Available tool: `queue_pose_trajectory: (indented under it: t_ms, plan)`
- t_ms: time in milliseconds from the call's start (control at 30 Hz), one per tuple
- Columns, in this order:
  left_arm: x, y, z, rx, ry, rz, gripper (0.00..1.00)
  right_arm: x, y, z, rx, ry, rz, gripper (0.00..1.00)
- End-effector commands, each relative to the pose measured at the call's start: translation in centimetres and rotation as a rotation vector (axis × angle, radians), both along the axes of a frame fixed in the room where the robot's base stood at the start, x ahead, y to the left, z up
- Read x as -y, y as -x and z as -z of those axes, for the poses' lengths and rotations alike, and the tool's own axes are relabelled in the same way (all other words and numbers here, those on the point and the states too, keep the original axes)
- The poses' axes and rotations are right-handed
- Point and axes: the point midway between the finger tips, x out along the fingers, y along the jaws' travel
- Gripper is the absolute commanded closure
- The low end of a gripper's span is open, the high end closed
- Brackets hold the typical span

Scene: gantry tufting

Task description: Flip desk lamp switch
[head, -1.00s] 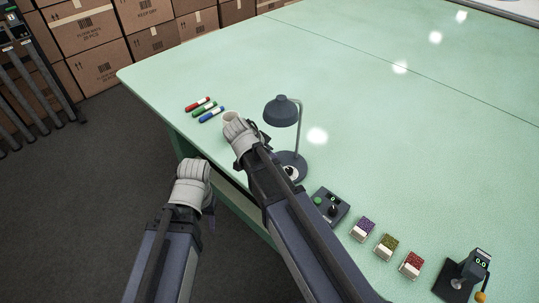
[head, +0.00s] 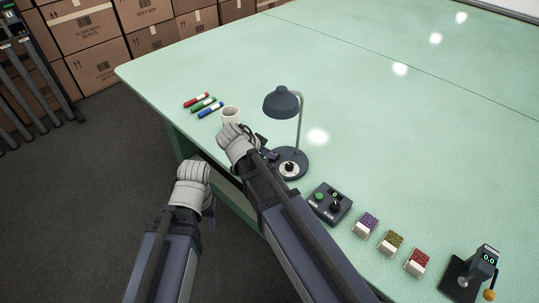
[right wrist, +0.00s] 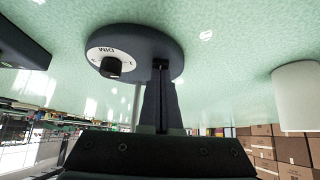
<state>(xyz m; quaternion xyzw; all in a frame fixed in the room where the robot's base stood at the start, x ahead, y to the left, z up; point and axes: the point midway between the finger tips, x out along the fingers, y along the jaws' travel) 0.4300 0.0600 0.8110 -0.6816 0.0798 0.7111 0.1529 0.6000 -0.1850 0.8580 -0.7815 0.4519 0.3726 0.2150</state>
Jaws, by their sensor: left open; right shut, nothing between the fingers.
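The dark desk lamp (head: 283,103) stands upright near the table's edge. Its round base (head: 299,166) carries a knob on a white dial (head: 289,168). In the right wrist view the base (right wrist: 150,48) fills the upper middle, with the dial (right wrist: 111,63) marked "DIM" upside down. My right gripper (head: 271,155) is shut and empty beside the lamp base in the head view. In the right wrist view its fingers (right wrist: 160,68) overlap the base, to the right of the knob; I cannot tell if they touch. My left gripper (head: 207,203) is low, off the table edge, its fingers mostly hidden.
A white mug (head: 231,114) and several markers (head: 204,105) lie left of the lamp. A control box (head: 330,203), small bead boxes (head: 391,243) and a small dark device (head: 474,270) line the near edge to the right. The table (head: 400,130) behind is clear.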

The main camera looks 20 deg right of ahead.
Motion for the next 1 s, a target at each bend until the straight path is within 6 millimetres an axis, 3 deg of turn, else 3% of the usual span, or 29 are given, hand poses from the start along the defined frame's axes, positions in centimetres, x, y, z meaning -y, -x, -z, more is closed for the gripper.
queue_pose_trajectory:
  t_ms: [767,1000]
  plan:
    - [0.0,0.0,-0.8,0.000,0.000,0.000,0.50,1.3,-0.7,-0.8,-0.001,0.000,-0.001,1.00]
    - [0.0,0.0,-3.4,0.000,0.000,0.000,0.50,2.1,-0.8,-3.4,0.000,0.000,0.000,1.00]
